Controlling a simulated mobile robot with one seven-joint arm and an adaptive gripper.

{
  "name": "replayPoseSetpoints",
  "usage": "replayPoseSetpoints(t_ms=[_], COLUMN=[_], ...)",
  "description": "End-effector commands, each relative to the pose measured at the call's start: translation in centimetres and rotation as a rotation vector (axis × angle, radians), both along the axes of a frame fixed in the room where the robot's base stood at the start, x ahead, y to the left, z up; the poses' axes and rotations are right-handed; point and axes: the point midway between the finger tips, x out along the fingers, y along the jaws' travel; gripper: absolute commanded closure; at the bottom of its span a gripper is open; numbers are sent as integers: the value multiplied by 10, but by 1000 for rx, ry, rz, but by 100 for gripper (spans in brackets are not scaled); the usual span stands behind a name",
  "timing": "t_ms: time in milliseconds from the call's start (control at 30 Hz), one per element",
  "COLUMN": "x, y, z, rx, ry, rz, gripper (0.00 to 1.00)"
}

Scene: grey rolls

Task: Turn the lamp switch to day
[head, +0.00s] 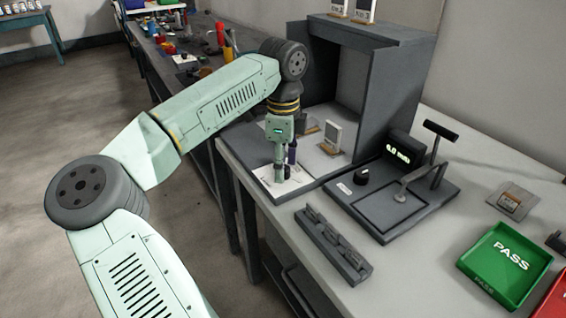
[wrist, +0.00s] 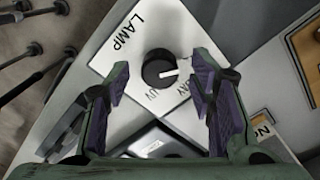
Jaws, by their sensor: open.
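The lamp switch is a round black knob (wrist: 158,70) with a white pointer line, on a white plate marked LAMP (wrist: 135,38). The pointer faces right in the wrist view. The UV label (wrist: 157,97) is below the knob and the DAY label (wrist: 183,87) is at its lower right, partly beside my right finger. The pointer lies a little above the DAY label. My gripper (wrist: 160,66) is open, with its purple-padded fingers on either side of the knob, apart from it. In the head view my gripper (head: 281,178) points down at the white plate (head: 266,172), hiding the knob.
A grey booth (head: 385,95) stands behind my gripper, with a white device (head: 332,134) inside. To the right are a gauge stand (head: 372,207), a grey rack (head: 335,245) and a green PASS tray (head: 503,262). The bench front edge is close to my gripper.

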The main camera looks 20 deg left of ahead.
Motion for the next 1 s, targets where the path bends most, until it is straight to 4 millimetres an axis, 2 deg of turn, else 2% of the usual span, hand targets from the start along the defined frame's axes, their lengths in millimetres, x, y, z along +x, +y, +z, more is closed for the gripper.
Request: replayPoseSetpoints(t_ms=[367, 1000], x=[0, 0], y=[0, 0], z=[-5, -5], rx=[0, 0], ry=[0, 0], rz=[0, 0], gripper=[52, 94])
